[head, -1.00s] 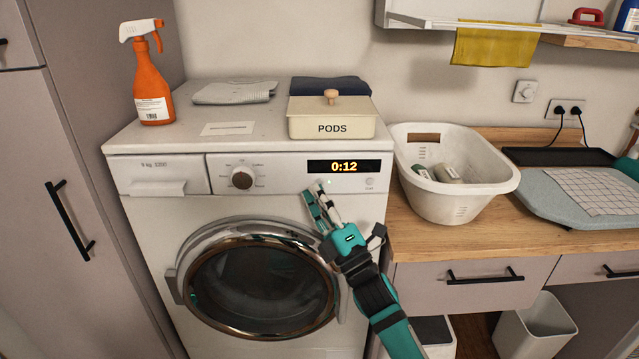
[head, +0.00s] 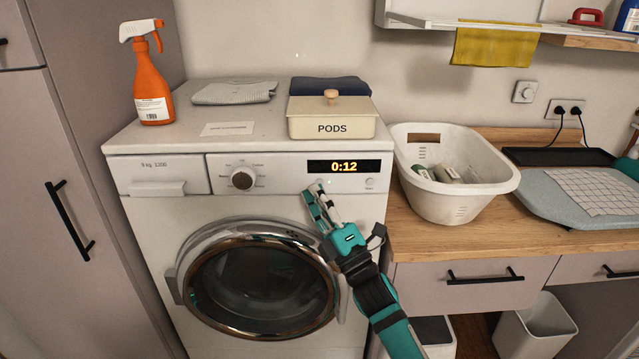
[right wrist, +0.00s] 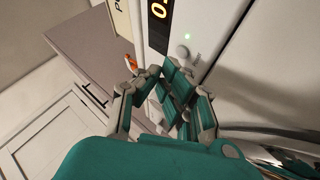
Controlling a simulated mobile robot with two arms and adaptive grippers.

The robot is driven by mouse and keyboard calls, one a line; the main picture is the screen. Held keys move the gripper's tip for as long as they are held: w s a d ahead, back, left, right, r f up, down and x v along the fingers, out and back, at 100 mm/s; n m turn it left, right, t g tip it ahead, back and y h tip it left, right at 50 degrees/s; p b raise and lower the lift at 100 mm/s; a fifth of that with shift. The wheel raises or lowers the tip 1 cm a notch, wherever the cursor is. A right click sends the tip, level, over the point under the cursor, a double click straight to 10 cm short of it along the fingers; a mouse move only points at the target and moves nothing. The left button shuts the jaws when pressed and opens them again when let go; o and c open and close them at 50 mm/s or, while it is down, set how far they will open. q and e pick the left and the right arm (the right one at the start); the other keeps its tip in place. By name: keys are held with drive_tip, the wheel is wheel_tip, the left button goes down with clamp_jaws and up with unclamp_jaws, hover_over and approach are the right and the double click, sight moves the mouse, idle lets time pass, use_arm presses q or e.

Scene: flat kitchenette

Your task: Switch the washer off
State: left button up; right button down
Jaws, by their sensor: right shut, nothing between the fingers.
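The white washer (head: 158,232) has its round door closed. Its display (head: 344,167) is lit and reads 0:12. The button also shows in the right wrist view (right wrist: 183,52), beside a green light (right wrist: 187,36). My left gripper is in neither view.
On the washer stand an orange spray bottle (head: 153,95), a PODS box (head: 331,121), folded cloths (head: 235,92) and a paper label (head: 227,129). A white basket (head: 455,205) with items stands on the wooden counter (head: 420,235) to the right. The space before the panel's left half is clear.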

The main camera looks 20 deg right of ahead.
drive_tip(key=shift+w+d, duration=0.15)
drive_tip(key=shift+w, duration=0.3)
drive_tip(key=shift+w, duration=0.15)
idle(0.3)
drive_tip(key=shift+s, duration=0.65)
drive_tip(key=shift+a, duration=0.2)
drive_tip(key=s+a+p, duration=0.1)
drive_tip(key=s, duration=0.4)
drive_tip(key=shift+s+a, duration=0.3)
drive_tip(key=shift+s, duration=0.1)
drive_tip(key=shift+f, duration=0.1)
